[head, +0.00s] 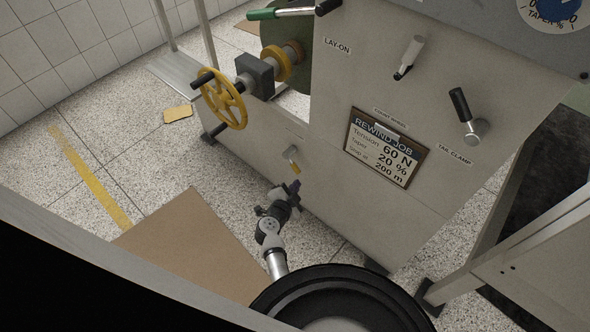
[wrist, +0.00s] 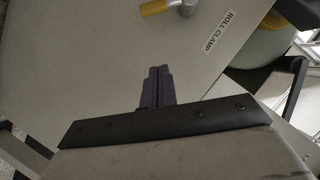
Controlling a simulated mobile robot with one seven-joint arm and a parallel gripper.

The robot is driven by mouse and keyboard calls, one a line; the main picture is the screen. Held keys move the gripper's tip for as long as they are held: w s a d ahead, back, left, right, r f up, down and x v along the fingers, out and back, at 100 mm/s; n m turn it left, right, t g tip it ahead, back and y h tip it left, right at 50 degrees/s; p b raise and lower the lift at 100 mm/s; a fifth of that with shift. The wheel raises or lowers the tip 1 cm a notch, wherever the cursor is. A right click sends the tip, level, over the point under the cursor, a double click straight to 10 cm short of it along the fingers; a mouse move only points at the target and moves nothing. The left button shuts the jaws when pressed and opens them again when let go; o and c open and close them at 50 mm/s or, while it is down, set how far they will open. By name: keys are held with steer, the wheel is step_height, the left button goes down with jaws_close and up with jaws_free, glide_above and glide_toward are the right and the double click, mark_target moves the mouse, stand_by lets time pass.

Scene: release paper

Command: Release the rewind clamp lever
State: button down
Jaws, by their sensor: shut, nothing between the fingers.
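A small lever with a grey metal pivot (head: 290,153) and a yellow grip sits low on the machine's front panel in the head view. In the wrist view its yellow grip (wrist: 154,8) is cut by the top edge, left of a "ROLL CLAMP" label (wrist: 218,31). My gripper (head: 296,187) is just below the lever in the head view, apart from it. In the wrist view the dark fingers of my gripper (wrist: 159,71) are together, empty, and point toward the panel below the lever.
A black-handled lever (head: 462,108) stands above the "TAIL CLAMP" label. A job card (head: 386,148), a yellow handwheel (head: 222,98) and a green-handled bar (head: 277,13) are on the machine. A brown sheet (head: 190,240) lies on the floor to the left.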

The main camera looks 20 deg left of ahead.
steer(key=shift+w, duration=0.1)
steer(key=w+a+f+b, duration=0.2)
steer(key=w+f+b, duration=0.3)
steer(key=w, duration=0.4)
steer(key=shift+w+a+f, duration=0.3)
steer(key=shift+a+f, duration=0.05)
steer(key=shift+f, duration=0.1)
stand_by(0.5)
